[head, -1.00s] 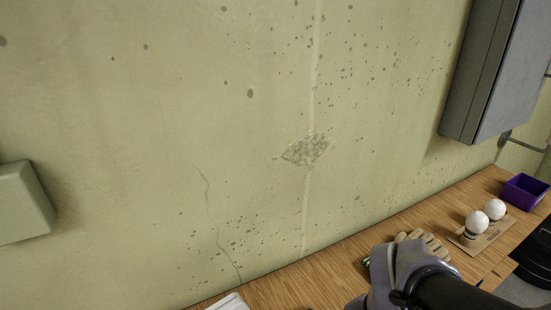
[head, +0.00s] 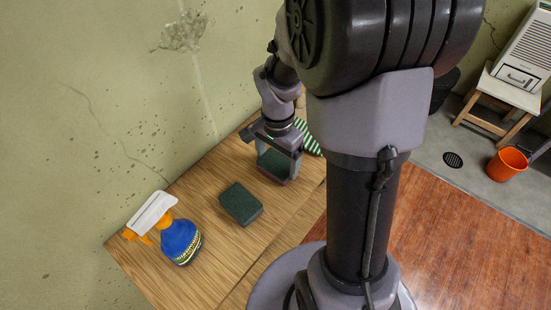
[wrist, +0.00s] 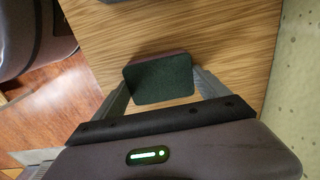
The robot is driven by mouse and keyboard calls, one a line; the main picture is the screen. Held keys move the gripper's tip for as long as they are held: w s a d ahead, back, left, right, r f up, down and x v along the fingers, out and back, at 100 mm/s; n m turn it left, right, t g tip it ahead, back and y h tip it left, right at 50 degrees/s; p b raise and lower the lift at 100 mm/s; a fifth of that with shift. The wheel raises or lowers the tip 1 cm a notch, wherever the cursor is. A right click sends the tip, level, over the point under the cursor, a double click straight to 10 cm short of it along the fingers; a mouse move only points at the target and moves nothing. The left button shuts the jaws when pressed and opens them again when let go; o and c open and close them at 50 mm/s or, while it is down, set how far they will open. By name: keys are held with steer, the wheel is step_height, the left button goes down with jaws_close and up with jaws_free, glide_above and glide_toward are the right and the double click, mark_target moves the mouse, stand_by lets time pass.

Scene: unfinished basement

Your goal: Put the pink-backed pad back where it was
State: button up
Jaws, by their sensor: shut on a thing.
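My gripper (head: 277,160) is shut on a dark green pad (head: 274,167) over the wooden worktop, near the wall. The held pad also shows in the wrist view (wrist: 160,84), between my two fingers, dark green face toward the camera. A dull pinkish layer shows along its edge, on the side away from that face. I cannot tell whether it touches the wood. A second dark green pad (head: 240,204) lies flat on the worktop, apart from my gripper, to its lower left in the head view; no pink shows on it.
A blue spray bottle (head: 180,241) with a white and orange head stands near the worktop's left end. A green-and-white striped thing (head: 309,138) is right behind my gripper. Bare worktop (head: 205,200) lies around the second pad. An orange bucket (head: 507,162) stands on the floor at right.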

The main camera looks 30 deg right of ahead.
mark_target(277, 162)
steer(key=shift+f, duration=0.1)
steer(key=o, duration=1)
steer(key=shift+o, duration=0.2)
step_height(277, 162, up, 12)
steer(key=p, duration=0.6)
steer(key=s+a+r+n+t+y, duration=0.2)
steer(key=s+a+r+n+t, duration=0.3)
steer(key=s+a+r+n, duration=0.4)
steer(key=s+a+r, duration=0.2)
steer(key=a, duration=0.3)
steer(key=shift+s+a+r+n+t, duration=0.15)
steer(key=shift+a+r+n+t, duration=0.15)
steer(key=shift+a+t, duration=0.1)
steer(key=shift+d, duration=0.1)
